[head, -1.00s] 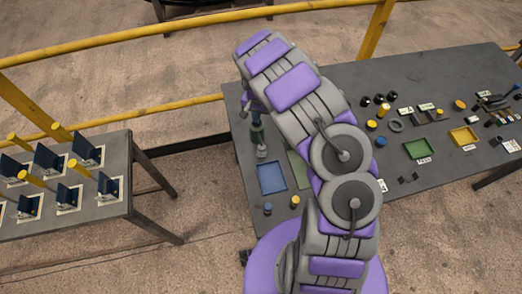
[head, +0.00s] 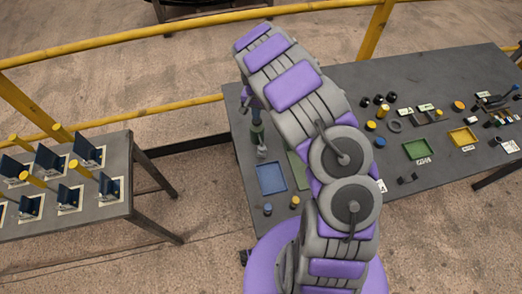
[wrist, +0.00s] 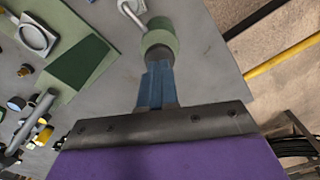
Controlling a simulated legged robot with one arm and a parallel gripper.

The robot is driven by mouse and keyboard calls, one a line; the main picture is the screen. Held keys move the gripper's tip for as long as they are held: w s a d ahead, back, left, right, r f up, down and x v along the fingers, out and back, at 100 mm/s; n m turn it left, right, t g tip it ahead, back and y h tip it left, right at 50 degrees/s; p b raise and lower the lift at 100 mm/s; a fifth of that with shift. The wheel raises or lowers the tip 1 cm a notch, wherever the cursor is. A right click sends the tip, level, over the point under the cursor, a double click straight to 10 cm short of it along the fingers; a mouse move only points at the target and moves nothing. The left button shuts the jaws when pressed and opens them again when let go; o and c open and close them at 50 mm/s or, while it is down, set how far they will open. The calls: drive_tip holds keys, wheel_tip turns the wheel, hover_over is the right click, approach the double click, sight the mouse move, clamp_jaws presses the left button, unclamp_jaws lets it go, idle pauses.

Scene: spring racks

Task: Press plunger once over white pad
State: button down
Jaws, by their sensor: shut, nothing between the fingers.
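My gripper (wrist: 157,80) has blue fingers and is shut with nothing between them. In the wrist view its tips point at a round green piece (wrist: 158,36), close to or touching it; I cannot tell which. A pale metallic rod (wrist: 131,16) shows just beyond the green piece. In the head view the green piece (head: 257,131) and a metallic part (head: 262,151) show below the gripper, left of my arm. I cannot tell for sure whether these form the plunger. A pale square plate with a ring (wrist: 37,36) lies on a green mat; no plain white pad is clear.
A blue tray (head: 271,178) lies on the grey table (head: 335,82), near its left edge. A green tray (head: 419,150), a yellow tray (head: 463,137) and small parts lie to the right. A side table (head: 110,205) carries blue blocks. A yellow rail (head: 190,103) runs behind.

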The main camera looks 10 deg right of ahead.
drive_tip(key=shift+r, duration=0.1)
idle(0.5)
drive_tip(key=shift+r+p, duration=0.6)
drive_tip(key=shift+r, duration=2.3)
